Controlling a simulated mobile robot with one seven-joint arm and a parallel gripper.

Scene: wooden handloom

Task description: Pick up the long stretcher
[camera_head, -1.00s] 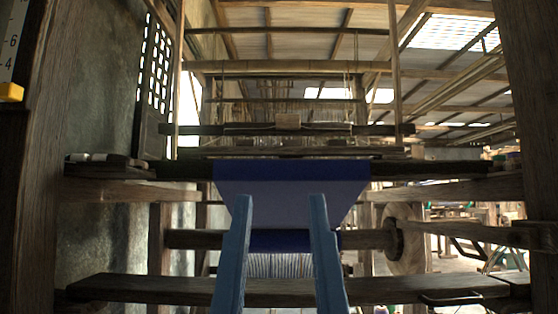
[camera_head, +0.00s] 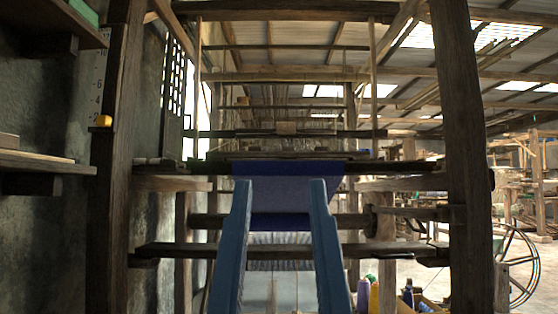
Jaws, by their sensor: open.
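No loose piece stands out clearly as the long stretcher; I cannot tell which wooden bar it is. The wooden handloom (camera_head: 467,150) stands ahead, with several long horizontal timbers. Its low board (camera_head: 395,250) crosses behind my gripper, and a round beam (camera_head: 210,220) lies above that. Blue cloth (camera_head: 285,172) hangs over the front upper bar, with pale threads below. My gripper (camera_head: 279,186) shows as two blue fingers rising from the bottom edge. They are apart, with nothing between them but the view of the loom. The fingers hide parts of the low board and beam.
At left, a wall shelf (camera_head: 50,164) holds flat wooden pieces, and a higher shelf (camera_head: 55,38) holds something green. At lower right, coloured thread cones (camera_head: 374,296) stand near a box, and a spoked wheel (camera_head: 517,265) stands on open floor.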

